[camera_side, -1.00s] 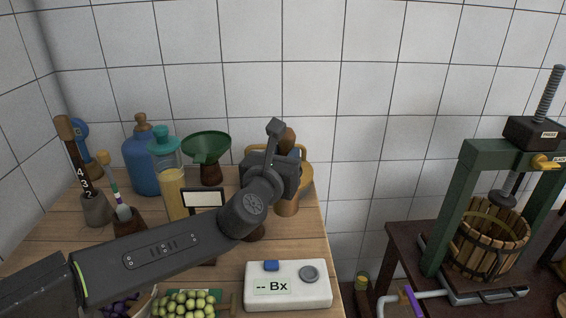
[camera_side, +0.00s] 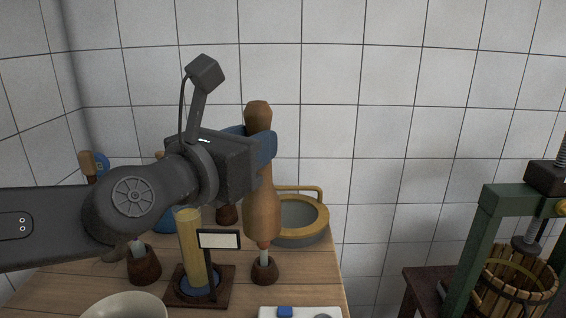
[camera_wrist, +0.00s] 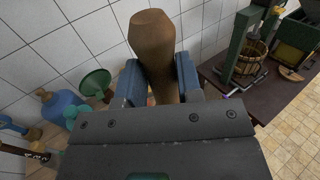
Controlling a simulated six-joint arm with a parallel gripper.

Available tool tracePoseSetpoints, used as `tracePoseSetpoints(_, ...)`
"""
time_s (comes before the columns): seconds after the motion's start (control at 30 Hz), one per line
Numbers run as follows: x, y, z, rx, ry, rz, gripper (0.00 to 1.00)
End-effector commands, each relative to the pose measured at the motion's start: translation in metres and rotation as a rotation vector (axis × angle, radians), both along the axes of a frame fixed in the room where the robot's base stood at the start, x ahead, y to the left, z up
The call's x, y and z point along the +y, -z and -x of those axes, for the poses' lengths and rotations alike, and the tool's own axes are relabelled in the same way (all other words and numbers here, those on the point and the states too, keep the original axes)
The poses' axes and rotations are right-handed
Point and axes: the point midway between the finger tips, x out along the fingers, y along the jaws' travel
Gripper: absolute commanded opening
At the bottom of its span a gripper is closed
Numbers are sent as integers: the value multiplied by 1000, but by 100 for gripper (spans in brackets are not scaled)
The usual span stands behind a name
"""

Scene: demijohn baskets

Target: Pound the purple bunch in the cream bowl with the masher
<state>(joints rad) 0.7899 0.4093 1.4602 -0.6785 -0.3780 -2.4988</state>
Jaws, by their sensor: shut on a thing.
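My gripper (camera_side: 266,148) is shut on the wooden masher (camera_side: 262,205), a brown, bottle-shaped tool. The masher is upright, its rounded knob above the jaws and its wide body below. In the wrist view the masher (camera_wrist: 152,38) stands between the two blue fingers of my gripper (camera_wrist: 161,80). The cream bowl (camera_side: 124,300) is at the bottom left of the side view, cut by the frame edge, to the left of the masher and nearer the camera. The purple bunch is out of view.
A yellow-filled cylinder (camera_side: 190,245) on a wooden stand, a small framed panel (camera_side: 219,240) and a brown holder (camera_side: 265,270) stand close below my gripper. A grey round pan (camera_side: 305,222) is behind. The green press (camera_side: 475,240) stands on a separate table at right.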

Motion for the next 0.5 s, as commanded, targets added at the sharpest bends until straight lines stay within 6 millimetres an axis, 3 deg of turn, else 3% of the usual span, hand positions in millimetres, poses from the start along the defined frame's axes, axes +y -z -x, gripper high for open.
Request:
tracePoseSetpoints(0.03,11,-11,16,-5,12,3,0)
tracePoseSetpoints(0.2,40,-23,57,-5,47,3,0)
tracePoseSetpoints(0.5,76,-24,102,-3,75,2,0)
